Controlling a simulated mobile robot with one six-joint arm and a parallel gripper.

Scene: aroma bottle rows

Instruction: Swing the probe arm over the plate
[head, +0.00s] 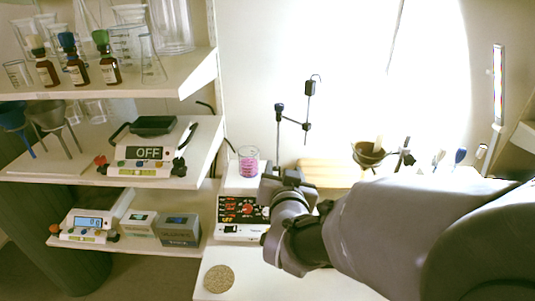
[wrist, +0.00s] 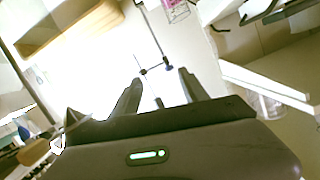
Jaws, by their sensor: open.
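The probe arm (head: 292,121) is a thin dark rod reaching sideways from a dark upright stand post (head: 279,135) behind the hot plate. A thin vertical probe (head: 309,104) with dark clamps hangs at its right end. The stand and arm also show in the wrist view (wrist: 153,71), beyond my fingers. The plate is a white hot plate unit (head: 228,229) with a dark control panel; a beaker of pink liquid (head: 248,163) stands on its top. My gripper (head: 285,170) is in front of the stand, right of the beaker; its fingers are apart and empty in the wrist view (wrist: 160,90).
Shelves at left hold dropper bottles (head: 108,65), glassware, an OFF-reading device (head: 145,154) and a scale (head: 88,222). A wooden board (head: 330,170) and a mortar bowl (head: 369,154) are behind my arm. A round cork mat (head: 219,279) lies in front of the hot plate.

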